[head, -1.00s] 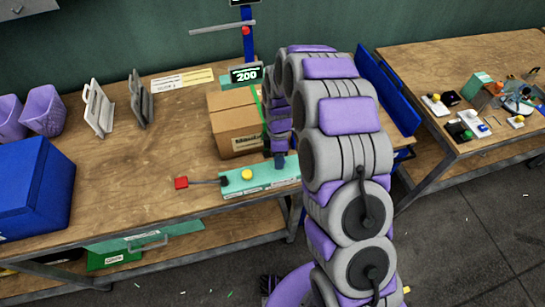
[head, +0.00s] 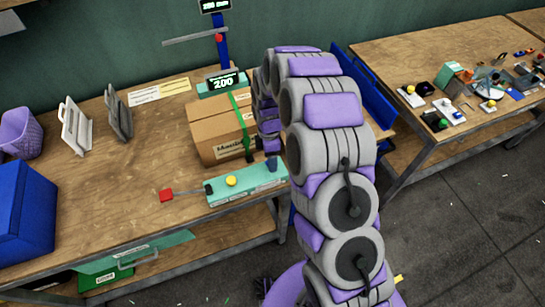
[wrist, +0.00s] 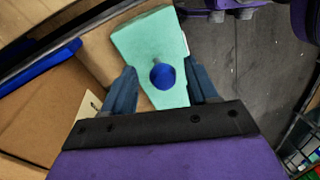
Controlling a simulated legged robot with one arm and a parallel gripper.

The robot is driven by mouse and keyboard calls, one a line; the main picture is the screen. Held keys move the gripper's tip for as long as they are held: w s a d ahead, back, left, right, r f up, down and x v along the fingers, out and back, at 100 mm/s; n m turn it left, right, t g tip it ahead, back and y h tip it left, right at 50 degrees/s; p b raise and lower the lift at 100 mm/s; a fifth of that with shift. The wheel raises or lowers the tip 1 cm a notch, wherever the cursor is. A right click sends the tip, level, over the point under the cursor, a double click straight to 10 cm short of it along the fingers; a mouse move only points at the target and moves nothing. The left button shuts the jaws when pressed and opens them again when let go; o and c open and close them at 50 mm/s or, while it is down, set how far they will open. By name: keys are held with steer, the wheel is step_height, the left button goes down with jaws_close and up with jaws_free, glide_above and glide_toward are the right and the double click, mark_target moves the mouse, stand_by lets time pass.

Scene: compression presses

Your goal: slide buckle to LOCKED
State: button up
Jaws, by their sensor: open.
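My gripper (wrist: 160,68) is open, with one dark blue finger on each side of the blue knob and gaps showing on both sides. I cannot tell the height of the fingers over the fixture. No LOCKED marking is readable.
A cardboard box (head: 217,133) with a green strap stands just behind the fixture. A display reading 200 (head: 223,82) and a blue post stand behind it. A blue bin (head: 22,210) is at left. Bare bench lies left of the red block. A second bench (head: 440,147) is at right.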

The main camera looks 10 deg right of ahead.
steer(key=shift+w+a+r, duration=0.1)
steer(key=shift+a+r, duration=0.1)
steer(key=shift+r, duration=0.25)
steer(key=w+r+p, duration=0.2)
steer(key=w+r, duration=0.1)
steer(key=r, duration=1.3)
steer(key=shift+d, duration=0.25)
steer(key=shift+w+d, duration=0.1)
steer(key=shift+d, duration=0.1)
